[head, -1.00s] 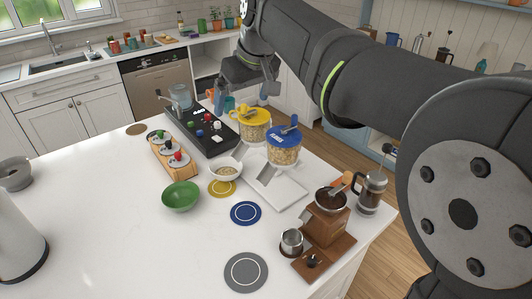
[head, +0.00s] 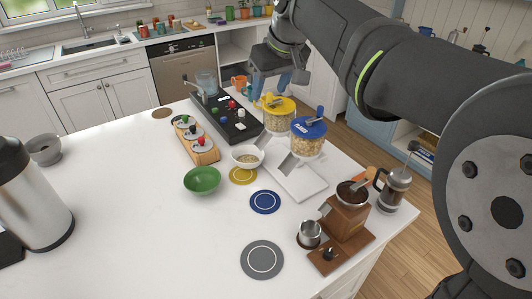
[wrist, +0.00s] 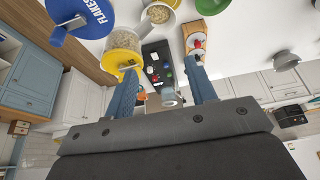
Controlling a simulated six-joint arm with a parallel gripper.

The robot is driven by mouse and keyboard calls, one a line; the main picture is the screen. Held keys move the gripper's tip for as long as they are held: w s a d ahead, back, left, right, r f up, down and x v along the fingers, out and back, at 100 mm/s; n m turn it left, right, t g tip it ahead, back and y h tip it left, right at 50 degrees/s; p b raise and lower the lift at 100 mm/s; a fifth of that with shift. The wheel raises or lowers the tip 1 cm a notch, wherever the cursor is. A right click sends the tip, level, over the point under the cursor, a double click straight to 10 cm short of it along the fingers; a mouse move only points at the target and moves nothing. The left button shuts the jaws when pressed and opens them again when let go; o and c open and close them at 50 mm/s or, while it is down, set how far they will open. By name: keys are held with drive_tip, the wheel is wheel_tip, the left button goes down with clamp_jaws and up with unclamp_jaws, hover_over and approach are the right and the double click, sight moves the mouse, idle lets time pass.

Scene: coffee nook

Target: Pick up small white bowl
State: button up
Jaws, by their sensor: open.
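The small white bowl (head: 240,163) stands upright on the white counter, with pale grain-like contents in it. It sits between the green bowl (head: 202,181) and the blue-lidded jar (head: 309,143), at the edge of a yellow disc (head: 243,176). In the wrist view the white bowl (wrist: 175,4) is at the top edge, partly cut off. My gripper (head: 281,82) is up behind the yellow-lidded jar (head: 280,118), apart from the bowl. Its two fingers (wrist: 163,76) are spread in the wrist view, with nothing held between them.
A white tray (head: 302,184) lies right of the bowl. A black panel (head: 226,122) with coloured knobs and a wooden rack (head: 204,155) stand behind it. A coffee grinder (head: 347,215) and French press (head: 392,190) are at the right.

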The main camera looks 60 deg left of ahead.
drive_tip(key=c, duration=0.3)
drive_tip(key=n+t+h, duration=0.1)
drive_tip(key=t+h, duration=0.3)
hover_over(236, 161)
drive_tip(key=s+a, duration=0.1)
drive_tip(key=s, duration=0.1)
wheel_tip(236, 161, down, 24)
drive_tip(key=shift+d+x, duration=0.1)
drive_tip(key=shift+x, duration=1.25)
drive_tip(key=shift+d+x, duration=0.15)
drive_tip(key=shift+x, duration=1.2)
drive_tip(key=shift+w+r, duration=0.1)
drive_tip(key=shift+w, duration=0.1)
clamp_jaws()
